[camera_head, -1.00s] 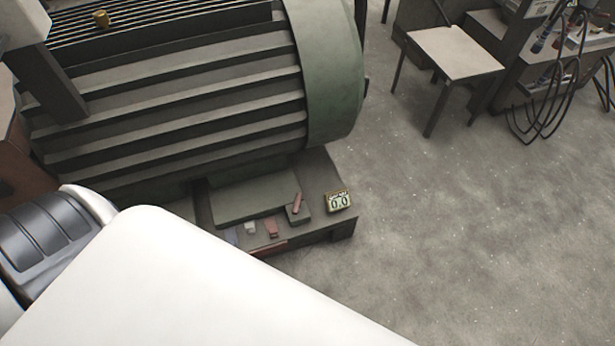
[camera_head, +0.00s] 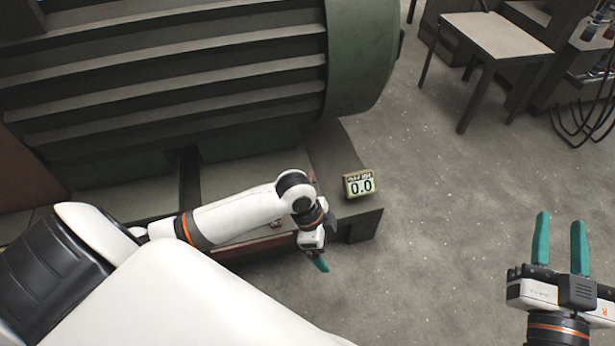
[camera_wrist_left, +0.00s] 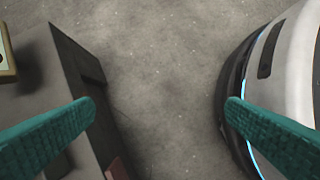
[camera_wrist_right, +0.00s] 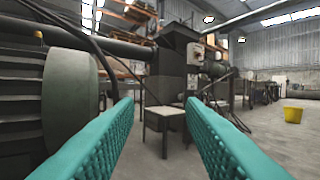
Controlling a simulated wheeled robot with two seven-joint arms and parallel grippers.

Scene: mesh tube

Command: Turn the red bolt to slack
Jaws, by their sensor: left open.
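I cannot make out the red bolt for sure in the head view; my left arm covers the part of the base where small red parts would lie. A reddish patch (camera_wrist_left: 116,168) shows at the bottom of the left wrist view, too cut off to name. My left gripper (camera_head: 318,262) is open and empty, pointing down just off the front edge of the machine's base (camera_head: 335,150). A small display (camera_head: 360,184) reading 0.0 stands on the base, beyond the gripper. My right gripper (camera_head: 560,240) is open and empty over the floor at the right.
A large ribbed motor (camera_head: 170,90) with a green end ring (camera_head: 355,60) fills the back left. A small table (camera_head: 495,35) stands at the back right, near hanging cables (camera_head: 585,125). A yellow bucket (camera_wrist_right: 293,114) shows in the right wrist view. The floor (camera_head: 440,200) between is clear.

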